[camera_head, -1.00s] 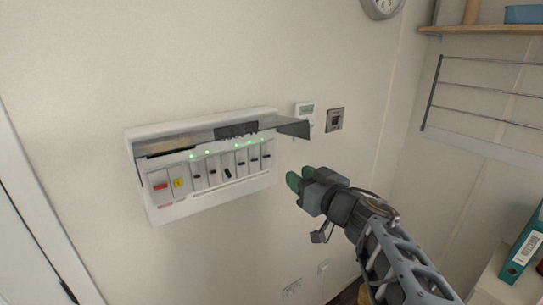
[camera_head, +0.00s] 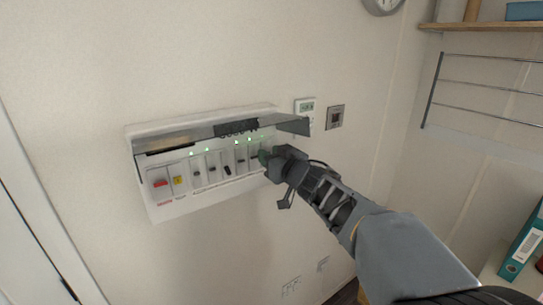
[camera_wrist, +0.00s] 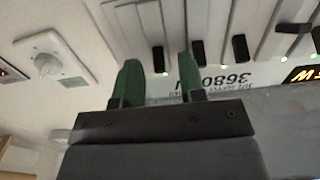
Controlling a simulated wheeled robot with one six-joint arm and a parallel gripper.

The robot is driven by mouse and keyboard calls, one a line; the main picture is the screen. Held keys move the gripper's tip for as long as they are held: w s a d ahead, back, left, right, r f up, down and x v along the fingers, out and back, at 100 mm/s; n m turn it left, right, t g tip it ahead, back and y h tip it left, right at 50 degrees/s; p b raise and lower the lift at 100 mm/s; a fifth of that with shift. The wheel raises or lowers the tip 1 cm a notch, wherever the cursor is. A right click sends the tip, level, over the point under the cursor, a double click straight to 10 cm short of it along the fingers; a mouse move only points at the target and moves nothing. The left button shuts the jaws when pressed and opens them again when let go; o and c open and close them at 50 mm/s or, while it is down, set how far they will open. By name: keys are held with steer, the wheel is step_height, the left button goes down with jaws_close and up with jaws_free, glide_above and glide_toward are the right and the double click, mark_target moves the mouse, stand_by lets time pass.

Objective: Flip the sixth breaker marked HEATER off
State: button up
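A white breaker box (camera_head: 160,208) is fixed to the wall with its smoky cover (camera_head: 225,128) raised. It holds a row of breakers with dark levers and several green lights. The third breaker (camera_head: 228,170) shows no light. In the wrist view my gripper (camera_wrist: 158,64) is open, fingers apart. The endmost breaker's black lever (camera_wrist: 158,58) appears between the fingertips, with a green light beside it. Whether they touch it I cannot tell. The HEATER label is not readable.
The raised cover overhangs close above my gripper. A wire rack (camera_head: 480,88) and a teal binder (camera_head: 522,245) are farther right.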

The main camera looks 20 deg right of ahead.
jaws_close()
steer(key=shift+f, duration=0.15)
